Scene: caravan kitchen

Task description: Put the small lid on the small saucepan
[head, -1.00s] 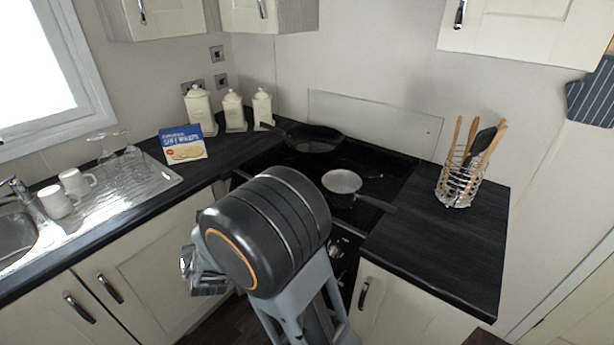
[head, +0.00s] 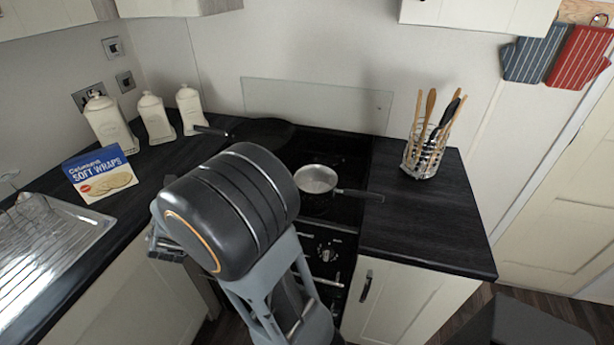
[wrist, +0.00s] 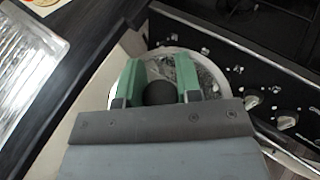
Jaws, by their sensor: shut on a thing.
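The small saucepan (head: 316,180) stands upright and uncovered on the black hob, its dark handle pointing right. In the wrist view my gripper (wrist: 160,92) has its two green-padded fingers closed on the dark knob of the small lid (wrist: 212,75). The lid is round, with a pale shiny rim, and shows beneath the fingers. It is held in front of the cooker's control panel, away from the saucepan. In the head view my arm hides most of the gripper and the lid.
A dark frying pan (head: 262,132) sits at the back left of the hob. A utensil basket (head: 421,158) stands on the right worktop (head: 420,225), which is otherwise clear. White canisters (head: 157,118) and a Soft Wraps box (head: 100,174) stand left. Cooker knobs (wrist: 285,122) are close to the lid.

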